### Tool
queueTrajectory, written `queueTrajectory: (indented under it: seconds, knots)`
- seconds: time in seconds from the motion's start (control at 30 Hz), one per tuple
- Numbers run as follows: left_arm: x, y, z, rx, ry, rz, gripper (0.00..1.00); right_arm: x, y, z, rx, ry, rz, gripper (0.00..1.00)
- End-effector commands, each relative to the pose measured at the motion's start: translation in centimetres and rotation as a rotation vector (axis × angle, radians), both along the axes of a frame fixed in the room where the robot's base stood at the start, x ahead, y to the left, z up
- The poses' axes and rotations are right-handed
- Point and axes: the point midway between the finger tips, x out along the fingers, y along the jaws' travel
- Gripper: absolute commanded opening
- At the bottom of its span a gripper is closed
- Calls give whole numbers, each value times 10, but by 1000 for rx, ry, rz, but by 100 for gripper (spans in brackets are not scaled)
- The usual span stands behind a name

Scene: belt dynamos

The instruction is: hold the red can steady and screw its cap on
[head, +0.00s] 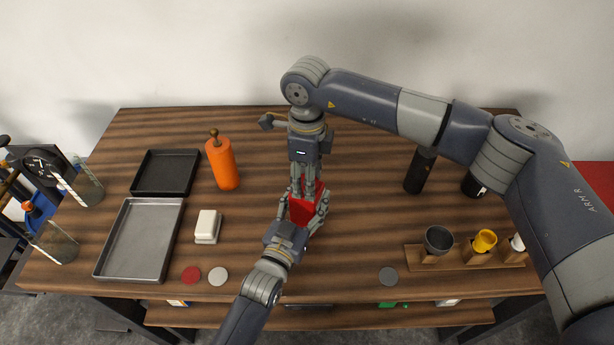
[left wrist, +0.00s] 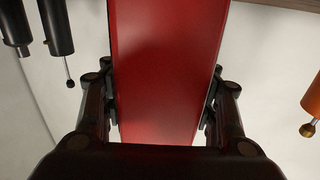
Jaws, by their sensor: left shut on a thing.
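The red can (head: 302,212) stands near the middle of the table, partly covered by both grippers. My left gripper (head: 308,208) reaches in from the front and is shut around the can's sides. In the left wrist view the can's red body (left wrist: 165,75) fills the space between the fingers. My right gripper (head: 304,187) points down over the can's top from behind. Its fingertips and the can's mouth are too small and covered to tell whether it holds a cap. A flat red disc (head: 191,274) lies at the table's front left.
An orange bottle (head: 222,164), a white block (head: 207,226), a dark tray (head: 166,173) and a grey tray (head: 138,240) stand left. Grey discs (head: 218,277) (head: 388,277) lie in front. A black bottle (head: 419,172) and a wooden rack (head: 466,258) with cups are right.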

Motion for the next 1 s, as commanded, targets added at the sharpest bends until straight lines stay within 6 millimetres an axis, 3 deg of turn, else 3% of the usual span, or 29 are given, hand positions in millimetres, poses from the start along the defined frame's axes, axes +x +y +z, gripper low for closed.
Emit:
queueTrajectory:
  seconds: [0.4,0.57,0.6,0.67,1.0]
  knots:
    - [0,-1,1,0,-2,-1,0,1,0,0,2,-2,-648,13]
    - [0,-1,1,0,-2,-1,0,1,0,0,2,-3,-645,13]
    - [0,-1,1,0,-3,-1,0,1,0,0,2,-3,-645,51]
    - [0,-1,1,0,-3,-1,0,1,0,0,1,-3,-644,65]
    - [0,0,1,-1,-2,0,0,0,0,0,0,-1,-642,65]
